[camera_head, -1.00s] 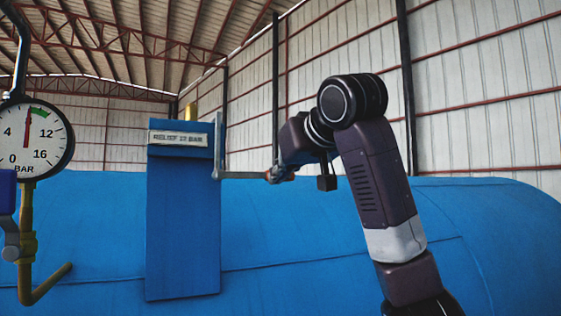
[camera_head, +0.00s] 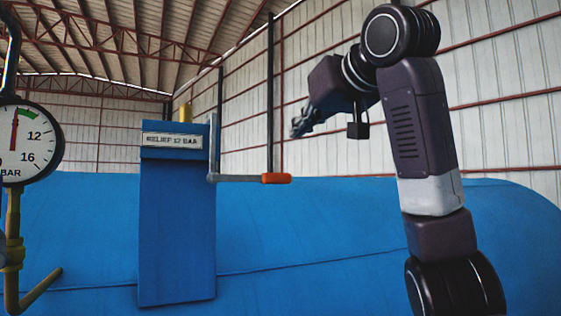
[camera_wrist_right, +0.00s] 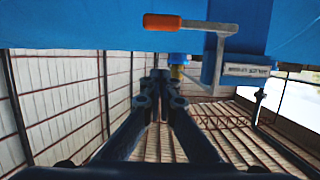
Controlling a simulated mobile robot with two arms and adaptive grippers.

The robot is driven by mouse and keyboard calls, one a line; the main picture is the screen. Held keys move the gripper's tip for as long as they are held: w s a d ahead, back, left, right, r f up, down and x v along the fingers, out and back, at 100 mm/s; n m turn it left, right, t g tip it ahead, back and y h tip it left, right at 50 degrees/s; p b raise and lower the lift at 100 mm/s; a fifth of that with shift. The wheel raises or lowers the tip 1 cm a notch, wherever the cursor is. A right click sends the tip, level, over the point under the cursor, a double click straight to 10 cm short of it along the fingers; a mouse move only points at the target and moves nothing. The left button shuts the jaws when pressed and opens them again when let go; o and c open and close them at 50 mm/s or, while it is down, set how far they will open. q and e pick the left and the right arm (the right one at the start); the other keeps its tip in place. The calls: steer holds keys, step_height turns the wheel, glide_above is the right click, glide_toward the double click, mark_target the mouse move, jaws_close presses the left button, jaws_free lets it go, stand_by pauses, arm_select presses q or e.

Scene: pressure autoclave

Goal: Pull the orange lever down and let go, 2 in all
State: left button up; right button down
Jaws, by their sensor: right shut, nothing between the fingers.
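The lever's orange grip (camera_head: 276,178) sits at the right end of a grey arm that runs level from the blue post marked "RELIEF 12 BAR" (camera_head: 172,141). In the right wrist view the orange grip (camera_wrist_right: 162,21) shows near the top, apart from the fingers. My right gripper (camera_head: 297,131) is shut and empty, above and a little to the right of the grip, not touching it. Its closed fingers also show in the right wrist view (camera_wrist_right: 158,75). My left gripper is not in view.
A pressure gauge (camera_head: 28,142) on brass piping (camera_head: 13,225) stands at the left, its red needle near the green band. A large blue tank (camera_head: 330,240) fills the lower background. The air around the orange grip is clear.

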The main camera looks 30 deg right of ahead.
steer(key=w+f+p, duration=0.5)
steer(key=w+f, duration=0.1)
steer(key=w, duration=0.2)
steer(key=shift+w+d+f, duration=0.15)
steer(key=shift+w+d, duration=0.1)
steer(key=shift+w, duration=0.05)
steer(key=shift+f, duration=0.1)
step_height(320, 180, down, 10)
steer(key=a+m+y+b, duration=0.1)
steer(key=m+b, duration=0.5)
steer(key=b, duration=0.6)
steer(key=shift+a+m+t+y+b, duration=0.15)
steer(key=shift+m+t+y+b, duration=0.2)
steer(key=shift+y, duration=0.35)
steer(key=shift+f, duration=0.15)
